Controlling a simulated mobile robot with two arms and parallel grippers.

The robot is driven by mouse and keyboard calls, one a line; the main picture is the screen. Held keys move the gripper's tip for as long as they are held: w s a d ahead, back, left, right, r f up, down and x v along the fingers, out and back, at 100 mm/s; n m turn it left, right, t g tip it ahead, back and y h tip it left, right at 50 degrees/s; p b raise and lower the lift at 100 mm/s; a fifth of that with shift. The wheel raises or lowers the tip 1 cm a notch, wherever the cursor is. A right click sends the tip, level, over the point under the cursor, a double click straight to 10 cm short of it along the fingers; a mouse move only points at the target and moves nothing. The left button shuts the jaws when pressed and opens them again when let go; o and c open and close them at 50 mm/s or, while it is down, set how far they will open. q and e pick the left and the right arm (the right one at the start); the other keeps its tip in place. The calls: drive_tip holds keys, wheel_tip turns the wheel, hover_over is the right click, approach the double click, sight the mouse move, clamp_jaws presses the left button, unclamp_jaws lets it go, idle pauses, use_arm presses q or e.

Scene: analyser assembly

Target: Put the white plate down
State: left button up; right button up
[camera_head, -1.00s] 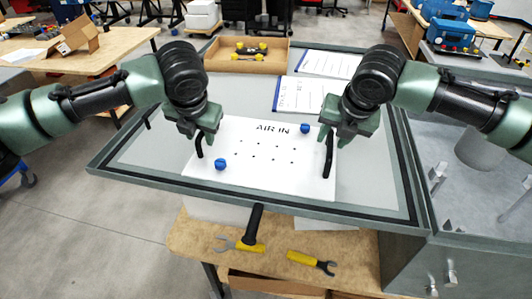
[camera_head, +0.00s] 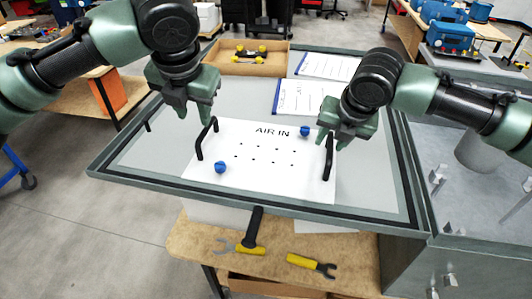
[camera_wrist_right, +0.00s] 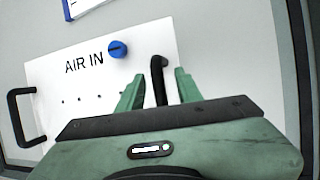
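The white plate (camera_head: 258,180), marked "AIR IN", lies flat on the grey tabletop. It has black handles on its left (camera_head: 205,140) and right (camera_head: 329,158) sides and two blue knobs. My right gripper (camera_head: 334,140) is at the upper end of the right handle. In the right wrist view its fingers (camera_wrist_right: 158,92) are spread either side of that handle (camera_wrist_right: 158,78), with gaps showing on both sides.
Two papers (camera_head: 296,98) lie behind the plate, near a cardboard tray (camera_head: 247,60) with yellow-ended parts. Yellow-handled tools (camera_head: 311,263) lie on a lower wooden shelf in front. The tabletop left of the plate is clear.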

drive_tip(key=v, duration=1.2)
